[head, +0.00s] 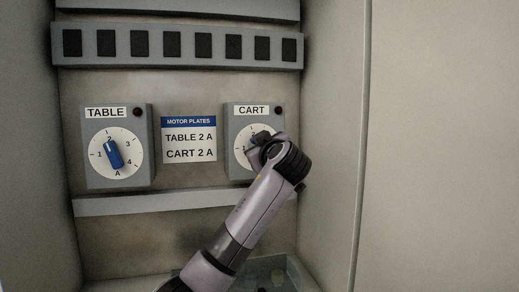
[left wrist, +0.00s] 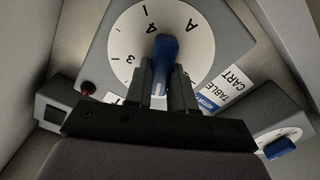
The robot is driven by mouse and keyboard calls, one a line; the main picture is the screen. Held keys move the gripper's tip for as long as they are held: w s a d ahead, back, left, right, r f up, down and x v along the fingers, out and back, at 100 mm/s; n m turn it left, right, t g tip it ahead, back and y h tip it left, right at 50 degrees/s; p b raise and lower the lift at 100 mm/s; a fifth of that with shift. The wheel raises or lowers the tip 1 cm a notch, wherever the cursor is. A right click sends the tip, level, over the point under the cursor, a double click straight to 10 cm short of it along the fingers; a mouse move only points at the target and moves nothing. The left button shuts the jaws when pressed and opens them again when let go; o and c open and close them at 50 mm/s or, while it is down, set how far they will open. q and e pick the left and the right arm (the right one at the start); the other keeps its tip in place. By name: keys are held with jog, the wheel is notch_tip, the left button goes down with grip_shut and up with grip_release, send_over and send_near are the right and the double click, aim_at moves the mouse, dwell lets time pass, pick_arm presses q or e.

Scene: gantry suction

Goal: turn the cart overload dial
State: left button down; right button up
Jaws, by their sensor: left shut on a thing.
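The CART dial box (head: 234,112) is on the right of the panel; its white face (head: 239,142) is partly covered by my arm. In the left wrist view the CART dial (left wrist: 125,38) appears roughly upside down, with 3, 4 and A legible. My left gripper (left wrist: 166,75) is shut on the blue knob (left wrist: 166,48), one finger on each side. In the head view the wrist (head: 275,155) hides most of the knob. Which mark the knob points to cannot be told. My right gripper is not in view.
The TABLE dial box (head: 145,172) with its blue knob (head: 113,153) is on the left. The motor plates sign (head: 189,139) between them reads TABLE 2 A, CART 2 A. A ledge (head: 130,206) runs below, a strip of black switches (head: 176,45) above. A cabinet wall (head: 330,120) bounds the right.

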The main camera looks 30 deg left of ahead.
pick_arm(q)
jog(key=shift+m, duration=1)
jog(key=c, duration=1)
grip_release()
jog(key=shift+o, duration=0.2)
jog(key=shift+d, duration=0.1)
jog(key=b+v, duration=0.2)
jog(key=v, duration=0.5)
